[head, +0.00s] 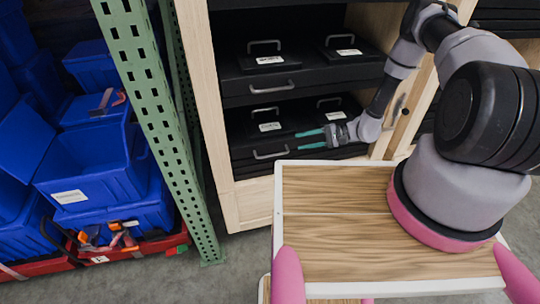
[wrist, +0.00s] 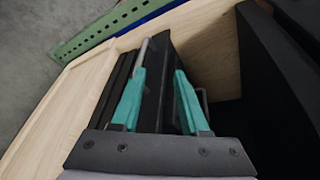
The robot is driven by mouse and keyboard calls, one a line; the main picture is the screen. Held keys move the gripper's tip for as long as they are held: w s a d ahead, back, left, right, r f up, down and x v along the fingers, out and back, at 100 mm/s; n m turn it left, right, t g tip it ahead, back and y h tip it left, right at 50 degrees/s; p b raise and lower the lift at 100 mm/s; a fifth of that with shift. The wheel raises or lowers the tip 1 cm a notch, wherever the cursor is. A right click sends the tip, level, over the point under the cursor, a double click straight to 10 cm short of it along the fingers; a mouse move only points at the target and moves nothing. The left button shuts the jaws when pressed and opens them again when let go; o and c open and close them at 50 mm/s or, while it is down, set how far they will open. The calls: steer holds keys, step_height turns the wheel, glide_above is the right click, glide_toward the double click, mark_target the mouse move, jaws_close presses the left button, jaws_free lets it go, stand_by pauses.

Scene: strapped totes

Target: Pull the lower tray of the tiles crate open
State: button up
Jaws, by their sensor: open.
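Black crates with trays stand in a wooden cabinet in the head view. Their white labels are too small to read, so I cannot tell which is the tiles crate. A lower black tray (head: 248,158) has a grey bar handle (head: 270,153) on its front. My gripper (head: 299,139) is open, just right of that handle, with its teal fingers pointing left. In the wrist view the open gripper (wrist: 160,73) has a black panel (wrist: 157,95) between and beyond its fingers. A grey handle (wrist: 143,50) shows by the left finger, partly hidden; contact cannot be told.
An upper tray with a handle (head: 272,88) is above. A green perforated post (head: 150,100) and blue bins (head: 95,170) stand at the left. My wood-topped base (head: 325,215) is close before the cabinet. A light wooden side panel (wrist: 60,110) borders the wrist view.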

steer(key=t, duration=0.1)
glide_toward(273, 155)
steer(key=shift+m+y, duration=0.3)
steer(key=shift+m, duration=0.1)
steer(key=x, duration=1)
steer(key=shift+w+f, duration=0.2)
steer(key=shift+f, duration=0.25)
steer(key=shift+c, duration=0.3)
jaws_close()
